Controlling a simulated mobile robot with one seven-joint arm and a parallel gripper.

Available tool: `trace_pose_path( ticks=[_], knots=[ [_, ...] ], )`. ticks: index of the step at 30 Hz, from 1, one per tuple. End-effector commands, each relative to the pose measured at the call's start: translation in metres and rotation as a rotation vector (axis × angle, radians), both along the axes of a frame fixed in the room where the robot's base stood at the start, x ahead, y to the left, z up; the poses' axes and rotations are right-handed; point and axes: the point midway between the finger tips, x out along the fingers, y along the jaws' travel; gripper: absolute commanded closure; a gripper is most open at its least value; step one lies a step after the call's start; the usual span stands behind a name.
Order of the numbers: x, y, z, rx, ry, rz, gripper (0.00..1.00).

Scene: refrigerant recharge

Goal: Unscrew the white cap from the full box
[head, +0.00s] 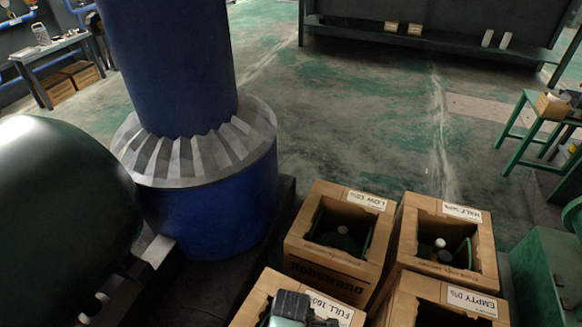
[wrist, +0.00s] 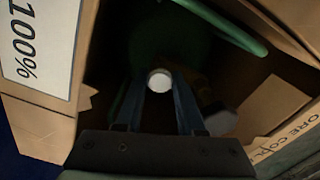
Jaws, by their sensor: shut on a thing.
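The full box (head: 257,299) is an open cardboard box at the bottom of the head view, with a label reading "FULL 100". In the wrist view its label (wrist: 35,45) reads "100%". Inside it is a dark green tank (wrist: 165,40) with a curved green handle. The round white cap (wrist: 160,79) sits between the fingertips of my gripper (wrist: 159,92). My gripper is shut on the cap, reaching down into the box. In the head view my wrist covers part of the box opening and hides the cap and the fingers.
Boxes marked low (head: 300,258), half (head: 483,243) and empty (head: 410,296) stand close beside the full box. A large blue cylinder (head: 205,215) and a dark green tank (head: 60,230) are at the left. A dim pale disc (wrist: 221,123) shows right of the fingers. Open floor lies beyond.

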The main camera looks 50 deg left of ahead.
Motion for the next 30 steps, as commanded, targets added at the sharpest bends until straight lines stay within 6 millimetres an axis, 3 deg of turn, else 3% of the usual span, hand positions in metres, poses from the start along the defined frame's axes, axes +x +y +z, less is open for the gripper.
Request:
trace_pose_path(
  ticks=[5, 16, 24, 30],
  knots=[
    [0.0011, 0.0005, 0.0012, 0.001, -0.003, 0.089, 1.0],
    [0.0011, 0.0005, 0.0013, 0.001, -0.003, 0.116, 1.0],
    [0.0011, 0.0002, 0.0024, 0.001, -0.002, 0.343, 1.0],
    [0.001, 0.0004, 0.0004, 0.001, -0.003, 0.412, 1.0]
  ],
)
